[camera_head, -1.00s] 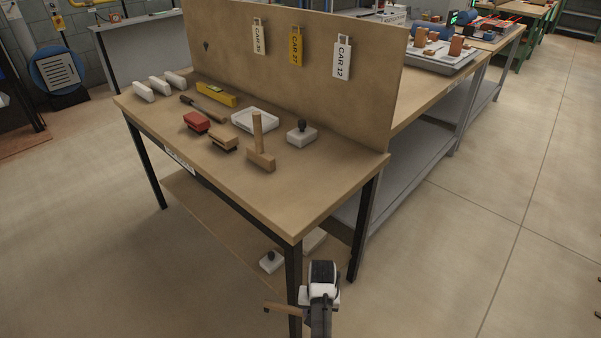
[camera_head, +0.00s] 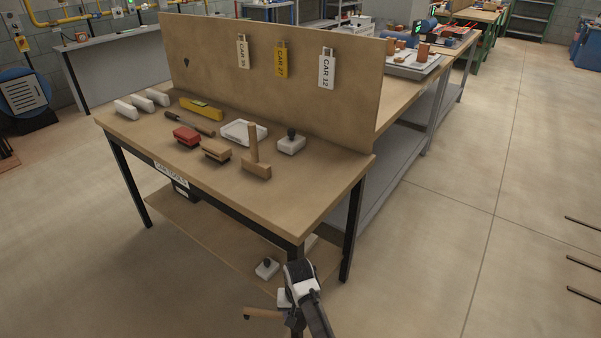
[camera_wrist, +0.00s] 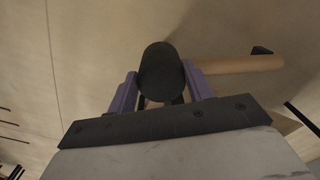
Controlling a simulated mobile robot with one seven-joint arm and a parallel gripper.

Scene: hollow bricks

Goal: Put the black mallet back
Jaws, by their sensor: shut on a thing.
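My gripper (camera_wrist: 160,80) is shut on the black mallet (camera_wrist: 161,70). In the wrist view its round black head sits between the purple fingers, and its wooden handle (camera_wrist: 238,64) sticks out to the right. In the head view the handle (camera_head: 262,314) points left from my gripper (camera_head: 291,316), low in front of the table's near corner leg. The black head is hard to make out there. The workbench (camera_head: 300,205) stands beyond, with its top higher in the picture than my gripper.
On the bench lie white blocks (camera_head: 157,96), a yellow level (camera_head: 202,109), a red brush (camera_head: 186,135), a white tray (camera_head: 235,139), a wooden T-shaped tool (camera_head: 257,168) and a knobbed white block (camera_head: 291,145). A tag board (camera_head: 215,75) backs it.

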